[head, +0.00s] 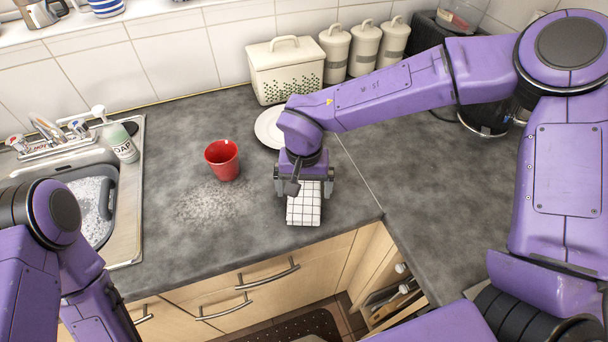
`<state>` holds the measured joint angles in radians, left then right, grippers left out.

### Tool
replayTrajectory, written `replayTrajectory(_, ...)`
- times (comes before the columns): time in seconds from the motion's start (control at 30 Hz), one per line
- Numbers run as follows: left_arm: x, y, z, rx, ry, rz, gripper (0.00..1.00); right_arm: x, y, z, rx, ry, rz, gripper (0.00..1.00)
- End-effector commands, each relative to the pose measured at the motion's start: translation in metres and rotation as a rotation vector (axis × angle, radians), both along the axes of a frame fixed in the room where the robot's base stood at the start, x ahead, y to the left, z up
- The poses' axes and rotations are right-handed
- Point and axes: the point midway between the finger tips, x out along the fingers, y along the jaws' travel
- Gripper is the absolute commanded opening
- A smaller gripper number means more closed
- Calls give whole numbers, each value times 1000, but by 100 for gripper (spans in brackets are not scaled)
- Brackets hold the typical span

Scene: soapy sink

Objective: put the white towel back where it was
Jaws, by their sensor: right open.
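The white towel (304,209), folded and marked with a dark grid, lies on the grey worktop near its front edge. My right gripper (304,192) is over the towel's far part, pointing down with its fingers apart on either side. The gripper hides the far end of the towel, and I cannot tell whether the fingers touch it. My left arm is at the lower left, and its gripper is out of the picture.
A red cup (222,160) stands left of the towel, beside a pale speckled patch (215,205) on the worktop. A white plate (268,128) lies behind my right gripper. A soap bottle (121,143) stands by the sink (127,215). The worktop at right is clear.

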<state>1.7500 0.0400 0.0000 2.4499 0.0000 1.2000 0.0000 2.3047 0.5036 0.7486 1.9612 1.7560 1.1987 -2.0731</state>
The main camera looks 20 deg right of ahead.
Motion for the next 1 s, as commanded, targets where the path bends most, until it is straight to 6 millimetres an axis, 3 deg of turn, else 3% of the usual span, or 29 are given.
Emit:
replayTrajectory(0.2,0,0,-2,0,0,0,100,1,0,56,4,-5,-2,100)
replayTrajectory(0.4,0,0,-3,0,0,0,100,1,0,98,1,-3,-1,100)
replayTrajectory(0.53,0,0,-3,0,0,0,100,0,0,110,1,0,0,100)
replayTrajectory(0.87,0,0,-3,0,0,0,100,1,0,114,2,-5,1,100)
replayTrajectory(1.0,0,0,5,0,0,0,100,14,1,139,37,-117,20,100)
